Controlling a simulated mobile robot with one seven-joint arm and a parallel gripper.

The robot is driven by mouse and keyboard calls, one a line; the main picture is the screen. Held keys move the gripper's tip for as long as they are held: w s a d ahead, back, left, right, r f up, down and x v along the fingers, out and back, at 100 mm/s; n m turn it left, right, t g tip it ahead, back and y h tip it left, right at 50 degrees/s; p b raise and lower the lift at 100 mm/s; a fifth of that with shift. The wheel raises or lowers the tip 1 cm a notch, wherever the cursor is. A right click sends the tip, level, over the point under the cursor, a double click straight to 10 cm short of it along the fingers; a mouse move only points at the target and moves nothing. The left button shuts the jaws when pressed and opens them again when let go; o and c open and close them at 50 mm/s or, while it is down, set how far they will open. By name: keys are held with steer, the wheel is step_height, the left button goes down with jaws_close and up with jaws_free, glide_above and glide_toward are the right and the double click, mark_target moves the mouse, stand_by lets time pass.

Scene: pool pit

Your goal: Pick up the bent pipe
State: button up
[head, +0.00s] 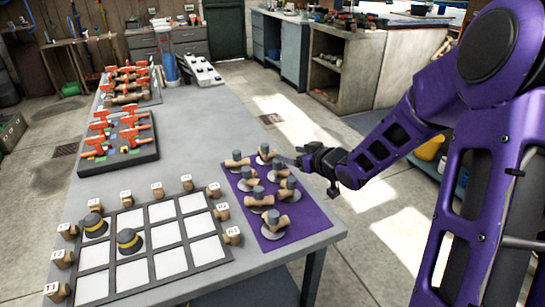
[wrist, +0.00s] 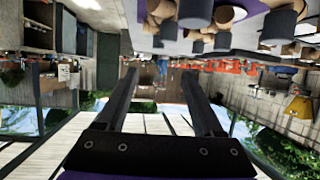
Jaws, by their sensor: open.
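I cannot single out a bent pipe by sight. Several tan pieces with grey caps (head: 261,197) stand on pale round bases on a purple mat (head: 293,228) at the table's right edge, and some may be pipe fittings. My gripper (head: 286,160) is at the mat's far right corner, close to the far pieces. In the wrist view my gripper (wrist: 160,72) has two dark fingers spread apart with nothing between them. That view looks upside down, with grey and tan pieces (wrist: 196,12) at its top edge, beyond the fingertips.
A grid board (head: 143,285) with white cells lies at the near left. Two yellow-banded dark pieces (head: 129,241) stand on it, and labelled tan blocks (head: 232,236) line its edges. Dark trays (head: 118,158) of orange items stand farther back. The table's middle (head: 190,140) is clear.

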steer(key=b, duration=0.2)
glide_toward(266, 146)
steer(key=x, duration=0.5)
steer(key=shift+s+f, duration=0.1)
steer(key=shift+x, duration=3.15)
steer(key=shift+d, duration=0.15)
jaws_close()
